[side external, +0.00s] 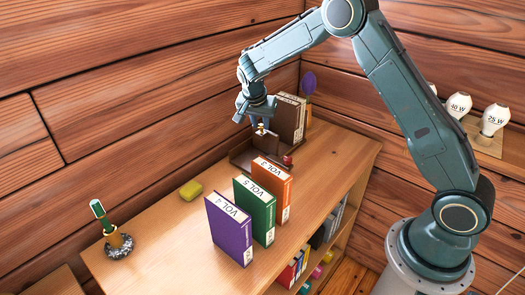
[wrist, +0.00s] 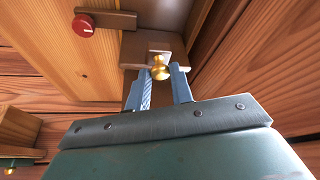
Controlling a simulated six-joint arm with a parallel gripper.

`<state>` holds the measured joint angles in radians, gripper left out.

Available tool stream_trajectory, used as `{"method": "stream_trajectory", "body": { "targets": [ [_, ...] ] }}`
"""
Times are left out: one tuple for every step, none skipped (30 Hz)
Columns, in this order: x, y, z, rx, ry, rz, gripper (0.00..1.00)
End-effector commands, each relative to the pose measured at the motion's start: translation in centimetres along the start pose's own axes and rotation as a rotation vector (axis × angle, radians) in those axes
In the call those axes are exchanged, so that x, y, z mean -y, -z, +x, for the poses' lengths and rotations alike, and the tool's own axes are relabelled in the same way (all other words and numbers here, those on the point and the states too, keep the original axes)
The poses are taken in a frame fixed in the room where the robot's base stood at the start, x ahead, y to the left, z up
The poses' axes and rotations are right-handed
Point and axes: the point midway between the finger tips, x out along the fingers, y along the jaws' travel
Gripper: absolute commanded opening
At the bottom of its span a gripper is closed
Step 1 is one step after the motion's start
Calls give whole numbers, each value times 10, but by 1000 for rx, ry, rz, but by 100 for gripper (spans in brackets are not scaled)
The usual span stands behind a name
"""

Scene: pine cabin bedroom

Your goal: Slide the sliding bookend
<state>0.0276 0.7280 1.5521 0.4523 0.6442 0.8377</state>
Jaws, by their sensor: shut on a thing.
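The brown sliding bookend (side external: 266,143) stands on its dark base at the far end of the wooden shelf top, with a brass knob at its upper part. In the wrist view the bookend (wrist: 152,46) is seen close up, with the brass knob (wrist: 160,68) between my fingers. My gripper (wrist: 160,78) is shut on the knob. In the side view my gripper (side external: 262,124) points down onto the bookend from above. A small red knob (side external: 287,160) sits beside the bookend's base and shows in the wrist view (wrist: 84,23) on a brown bar.
Brown books (side external: 288,118) stand behind the bookend. An orange book (side external: 271,190), a green book (side external: 254,210) and a purple book (side external: 229,230) stand upright nearer the front. Light bulbs (side external: 494,119) stand on a right-hand shelf.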

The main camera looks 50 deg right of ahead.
Motion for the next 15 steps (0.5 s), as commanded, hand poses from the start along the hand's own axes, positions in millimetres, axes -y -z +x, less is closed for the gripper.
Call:
{"method": "stream_trajectory", "body": {
  "targets": [
    [6,-10,-5,-1,5,-6,0],
    [8,-15,-7,-1,5,-5,0],
    [11,-21,-9,-1,5,-6,0],
    [12,-24,-10,-1,5,-6,0],
    [13,-27,-12,-1,5,-5,0],
    [15,-30,-13,-1,5,-4,0],
    [15,-32,-14,-1,5,-4,0],
    [16,-33,-14,-1,5,-4,0],
    [16,-34,-15,-1,4,-3,0],
    [16,-34,-15,-1,4,-3,0],
    [16,-34,-15,-1,4,-3,0],
    [16,-34,-15,-1,4,-2,0],
    [16,-34,-15,-1,4,-2,0],
    [16,-34,-14,-1,4,-2,0],
    [16,-34,-14,-1,4,-2,0]
  ]
}}
